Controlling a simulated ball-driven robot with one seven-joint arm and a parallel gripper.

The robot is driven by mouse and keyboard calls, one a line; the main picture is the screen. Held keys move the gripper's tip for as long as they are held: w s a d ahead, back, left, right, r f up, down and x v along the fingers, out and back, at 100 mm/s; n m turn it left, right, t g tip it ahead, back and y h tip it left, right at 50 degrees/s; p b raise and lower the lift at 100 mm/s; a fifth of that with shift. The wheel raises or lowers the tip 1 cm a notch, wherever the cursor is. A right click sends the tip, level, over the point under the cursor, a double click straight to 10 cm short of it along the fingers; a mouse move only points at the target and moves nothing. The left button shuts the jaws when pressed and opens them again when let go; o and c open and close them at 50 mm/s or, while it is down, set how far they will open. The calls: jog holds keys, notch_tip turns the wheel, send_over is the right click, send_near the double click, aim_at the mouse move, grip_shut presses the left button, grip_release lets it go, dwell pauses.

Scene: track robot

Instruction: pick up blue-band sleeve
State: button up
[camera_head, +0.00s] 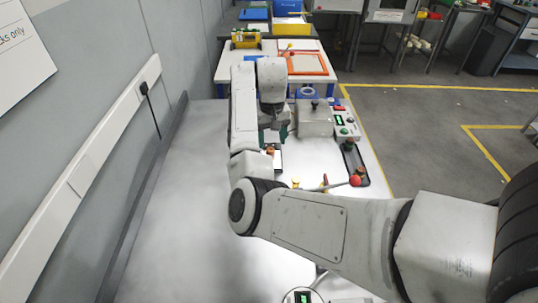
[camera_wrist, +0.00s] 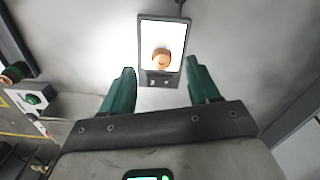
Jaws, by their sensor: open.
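A small copper-coloured round part (camera_wrist: 161,58) stands on a bright white plate in a dark frame (camera_wrist: 147,45). It may be the sleeve, but I cannot make out a blue band on it. My gripper (camera_wrist: 160,68) is open and empty, with its two dark green fingers to either side of the lower part of the plate in the wrist view. The part shows between and a little beyond the fingertips, apart from them. In the head view a small brown part (camera_head: 270,150) shows just below my gripper, partly hidden by my arm.
A dark tray (camera_head: 364,178) with copper and green parts lies at the bench's right edge. A red ball-ended lever (camera_head: 355,181), a grey box (camera_head: 314,120) and a control panel (camera_head: 345,124) are close by. The bench's left side (camera_head: 185,190) is clear, bounded by the wall.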

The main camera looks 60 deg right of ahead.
aim_at(271, 150)
jog(key=shift+w+f+p, duration=0.15)
jog(key=shift+f+p, duration=0.25)
jog(key=shift+f, duration=2.45)
jog(key=shift+c, duration=0.4)
grip_shut()
